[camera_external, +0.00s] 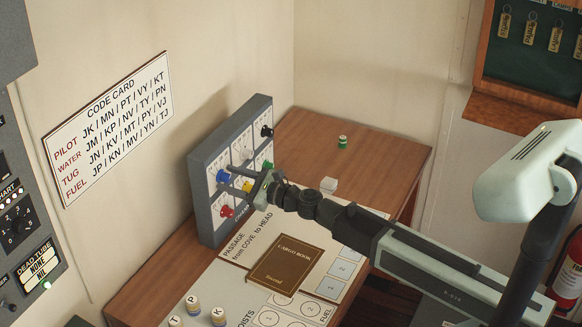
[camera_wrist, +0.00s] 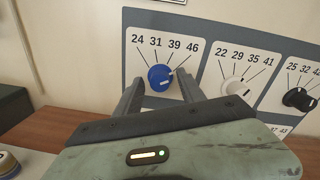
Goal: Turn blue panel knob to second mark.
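The blue knob (camera_wrist: 160,78) is on the upright grey panel (camera_external: 198,190), below the marks 24, 31, 39 and 46. Its white pointer is turned to the upper right, roughly toward the 46 mark. The blue knob also shows at the panel's left side in the outside view (camera_external: 222,176). My gripper (camera_wrist: 159,84) is open in the wrist view, one finger on each side and slightly below the knob. I cannot tell whether either finger touches it. In the outside view my gripper hides part of the panel.
A white knob (camera_wrist: 233,88) and a black knob (camera_wrist: 299,99) sit to the right on the panel. A red knob (camera_external: 227,211) is below the blue one. The cargo book (camera_external: 286,265) lies on the desk, with several round tokens (camera_external: 192,304) in front. A small green-and-white item (camera_external: 342,142) stands behind.

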